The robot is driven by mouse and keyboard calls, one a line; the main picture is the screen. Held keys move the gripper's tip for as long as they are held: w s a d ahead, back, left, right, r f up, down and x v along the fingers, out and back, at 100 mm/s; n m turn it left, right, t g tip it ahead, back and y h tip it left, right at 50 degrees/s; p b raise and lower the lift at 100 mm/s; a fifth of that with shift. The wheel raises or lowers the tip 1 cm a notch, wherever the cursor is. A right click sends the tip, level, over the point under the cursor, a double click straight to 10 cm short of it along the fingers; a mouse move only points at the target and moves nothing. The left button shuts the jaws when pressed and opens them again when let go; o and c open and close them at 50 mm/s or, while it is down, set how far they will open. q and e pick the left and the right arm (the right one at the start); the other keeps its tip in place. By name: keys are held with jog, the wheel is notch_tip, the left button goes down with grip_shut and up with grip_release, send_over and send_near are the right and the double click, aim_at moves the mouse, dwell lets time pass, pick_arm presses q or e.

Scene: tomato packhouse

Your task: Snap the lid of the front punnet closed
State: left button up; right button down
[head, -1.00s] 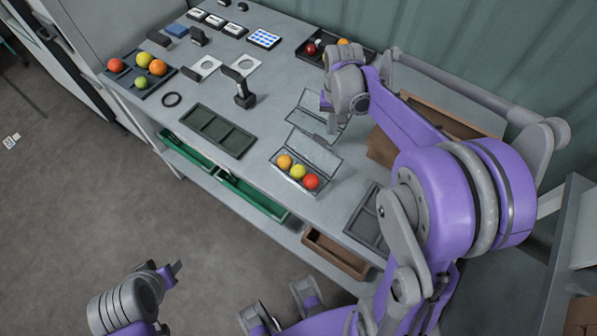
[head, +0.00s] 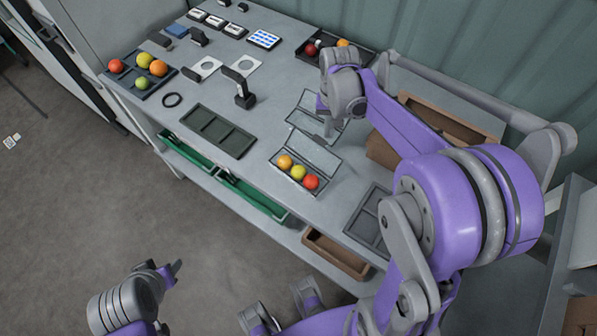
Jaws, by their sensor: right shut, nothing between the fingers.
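The front punnet (head: 288,177) is a clear tray holding a yellow-orange, a yellow-green and a red tomato in a row. Its clear lid (head: 314,151) stands open on the far side of the tray. A second clear punnet (head: 304,101) lies behind, partly hidden by my right gripper and wrist. My left gripper (head: 177,268) is low at the left, off the table over the floor; its opening is unclear.
A dark empty tray (head: 218,131) lies left of the punnets, and another (head: 366,218) lies to the right. A stamp-like tool (head: 243,94) stands further back. A brown box (head: 383,152) is at the right behind my arm. A tray of tomatoes (head: 143,84) sits at the left end.

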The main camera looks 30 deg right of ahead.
pick_arm(q)
jog(key=shift+w+r+p, duration=0.15)
jog(key=shift+r+p, duration=0.5)
jog(key=shift+r, duration=0.15)
pick_arm(e)
jog(key=shift+s+a+r, duration=0.3)
jog(key=shift+s+a, duration=0.1)
jog(key=shift+a, duration=0.55)
jog(key=shift+s+a+r, duration=0.25)
jog(key=shift+s+a, duration=0.1)
jog(key=shift+a, duration=0.6)
jog(key=shift+s+a+r, duration=0.3)
jog(key=shift+s+a, duration=0.1)
jog(key=shift+a, duration=0.65)
pick_arm(q)
jog(key=shift+w+r+p, duration=0.2)
jog(key=shift+r+p, duration=0.5)
jog(key=shift+r, duration=0.15)
pick_arm(e)
jog(key=shift+s+a+r, duration=0.25)
jog(key=shift+s+a, duration=0.1)
jog(key=shift+a, duration=0.55)
jog(key=shift+s+a+r, duration=0.3)
jog(key=shift+s+a, duration=0.1)
jog(key=shift+a, duration=0.45)
jog(key=shift+s+a+r, duration=0.25)
jog(key=shift+s+a, duration=0.1)
jog(key=shift+a, duration=0.55)
jog(key=shift+r, duration=0.1)
